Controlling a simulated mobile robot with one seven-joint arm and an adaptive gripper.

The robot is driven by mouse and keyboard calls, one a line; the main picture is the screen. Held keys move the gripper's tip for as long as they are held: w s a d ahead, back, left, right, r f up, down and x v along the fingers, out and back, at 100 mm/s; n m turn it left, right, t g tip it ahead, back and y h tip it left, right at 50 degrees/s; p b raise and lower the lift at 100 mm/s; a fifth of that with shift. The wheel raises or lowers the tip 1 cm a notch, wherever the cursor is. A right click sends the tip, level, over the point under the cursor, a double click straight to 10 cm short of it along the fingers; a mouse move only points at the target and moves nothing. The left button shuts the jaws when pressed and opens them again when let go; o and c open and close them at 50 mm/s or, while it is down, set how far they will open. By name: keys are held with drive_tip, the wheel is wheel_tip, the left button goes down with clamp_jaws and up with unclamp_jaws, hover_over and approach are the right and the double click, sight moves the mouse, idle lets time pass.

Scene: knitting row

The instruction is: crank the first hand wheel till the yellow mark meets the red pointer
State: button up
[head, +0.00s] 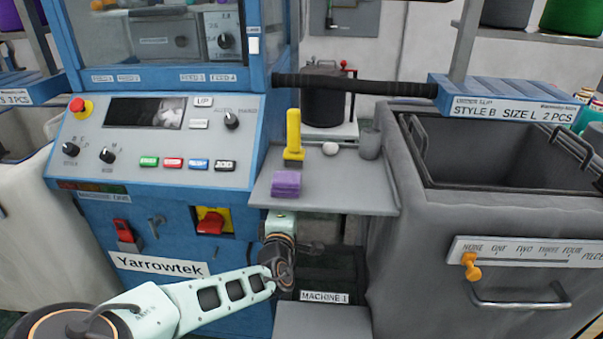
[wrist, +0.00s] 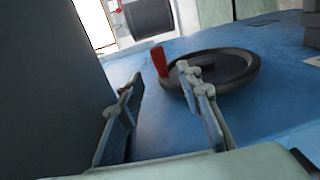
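A dark round hand wheel (wrist: 228,70) shows in the wrist view, set against a blue machine face. A red peg-like grip (wrist: 160,62) stands out at its left rim. My gripper (wrist: 160,80) has its two fingers apart with nothing between them. The right finger overlaps the wheel's left part in the picture, and the red grip shows beyond the gap between the fingers. I cannot tell whether a finger touches the wheel. No yellow mark or red pointer can be made out. In the head view I cannot make out the wheel or the fingertips.
A grey shelf (head: 345,192) with a yellow tool (head: 293,135) and purple block (head: 286,184) juts out above my wrist. A large grey bin (head: 405,235) stands at right. A dark wall (wrist: 50,80) fills the wrist view's left.

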drive_tip(key=w, duration=0.3)
drive_tip(key=w+b, duration=0.1)
drive_tip(key=w, duration=0.6)
drive_tip(key=shift+w+d+f+b, duration=0.1)
drive_tip(key=shift+w+f+b, duration=0.2)
drive_tip(key=shift+w+b, duration=0.1)
clamp_jaws()
